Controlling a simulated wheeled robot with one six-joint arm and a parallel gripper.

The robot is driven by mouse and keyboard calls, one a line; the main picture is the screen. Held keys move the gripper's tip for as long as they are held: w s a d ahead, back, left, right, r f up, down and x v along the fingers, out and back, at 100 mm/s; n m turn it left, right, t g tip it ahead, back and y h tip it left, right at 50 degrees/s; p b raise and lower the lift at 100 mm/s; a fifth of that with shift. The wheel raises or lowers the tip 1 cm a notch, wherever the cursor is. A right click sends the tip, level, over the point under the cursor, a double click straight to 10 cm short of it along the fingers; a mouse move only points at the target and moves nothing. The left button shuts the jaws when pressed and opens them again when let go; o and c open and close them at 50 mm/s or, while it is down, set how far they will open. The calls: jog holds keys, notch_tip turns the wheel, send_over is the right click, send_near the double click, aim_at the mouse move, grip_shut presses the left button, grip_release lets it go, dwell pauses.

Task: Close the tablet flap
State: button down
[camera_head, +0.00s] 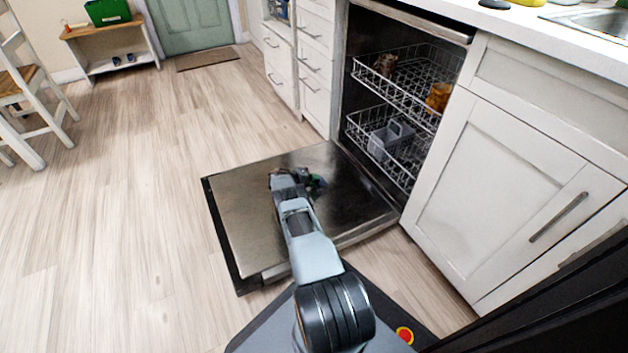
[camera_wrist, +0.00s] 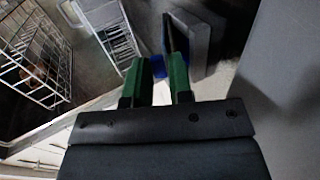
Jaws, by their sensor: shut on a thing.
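The open dishwasher door (camera_head: 245,205) lies flat and low in front of the dishwasher. My gripper (camera_head: 312,182) is over the middle of the door, close to its inner face. In the wrist view its two green fingers (camera_wrist: 157,72) are a little apart, with a small blue block (camera_wrist: 158,66), which looks like a tablet, filling the gap at their tips. A grey raised plate (camera_wrist: 192,42), which looks like the tablet flap, stands just beyond the right fingertip. Whether finger and flap touch is unclear. The tablet compartment is not clearly visible.
The upper rack (camera_head: 410,80) holds brown and orange items. The lower rack (camera_head: 385,135) holds a grey basket (camera_head: 388,140). White cabinets flank the dishwasher. Wooden floor left of the door is clear.

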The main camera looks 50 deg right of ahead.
jog(key=c, duration=1.1)
grip_release()
jog(key=shift+w+a+r+p, duration=0.15)
jog(key=shift+a+r+p, duration=0.2)
jog(key=shift+a, duration=0.05)
jog(key=p+v, duration=0.4)
jog(key=v, duration=0.8)
jog(key=shift+a, duration=0.4)
jog(key=shift+r, duration=0.1)
